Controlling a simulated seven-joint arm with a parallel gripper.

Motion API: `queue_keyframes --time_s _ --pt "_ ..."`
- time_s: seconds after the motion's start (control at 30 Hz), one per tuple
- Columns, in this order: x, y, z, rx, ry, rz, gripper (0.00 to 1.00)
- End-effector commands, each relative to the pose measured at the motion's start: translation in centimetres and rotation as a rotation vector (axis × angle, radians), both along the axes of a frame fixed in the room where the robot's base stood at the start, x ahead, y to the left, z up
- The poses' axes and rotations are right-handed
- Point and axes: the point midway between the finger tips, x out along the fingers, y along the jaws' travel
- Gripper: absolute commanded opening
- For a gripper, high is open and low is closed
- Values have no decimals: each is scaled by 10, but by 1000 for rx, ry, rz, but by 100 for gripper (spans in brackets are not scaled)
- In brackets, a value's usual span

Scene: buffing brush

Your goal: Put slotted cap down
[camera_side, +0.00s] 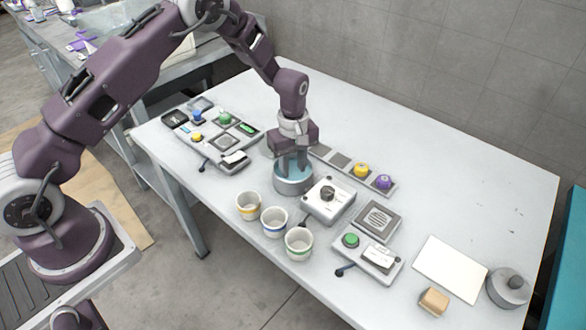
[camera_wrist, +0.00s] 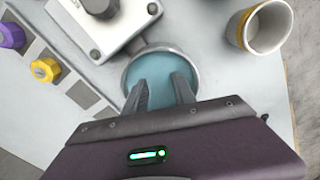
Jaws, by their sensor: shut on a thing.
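My gripper (camera_wrist: 160,92) points down over a round grey vessel with a teal inside or top (camera_side: 293,184), which also shows in the wrist view (camera_wrist: 158,62). The jaws are shut on the slotted cap, with a gap between the fingers. The cap's outline and slot cannot be made out, as the fingers and the gripper body cover that spot. I cannot tell whether the cap touches the vessel.
Three cups (camera_side: 274,221) stand in front of the vessel. A grey box with a black knob (camera_side: 328,199) is close on its right. A panel with yellow and purple knobs (camera_side: 361,171) lies behind. A white plate (camera_side: 450,268) lies far right. The back right tabletop is clear.

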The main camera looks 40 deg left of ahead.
Motion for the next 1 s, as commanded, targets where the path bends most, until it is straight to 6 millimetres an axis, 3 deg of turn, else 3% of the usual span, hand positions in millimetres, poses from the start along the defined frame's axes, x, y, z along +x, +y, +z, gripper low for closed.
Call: queue_keyframes --time_s 0.3,0.33,0.37,0.67,0.77,1.0 --pt "0 0 -4 0 -1 1 0" --pt "0 0 -4 0 -1 1 34" --pt "0 0 -4 0 -1 1 39" --pt "1 0 -3 1 -1 0 41" --pt "1 0 8 0 -4 0 41" --pt "2 0 73 0 -7 0 41"
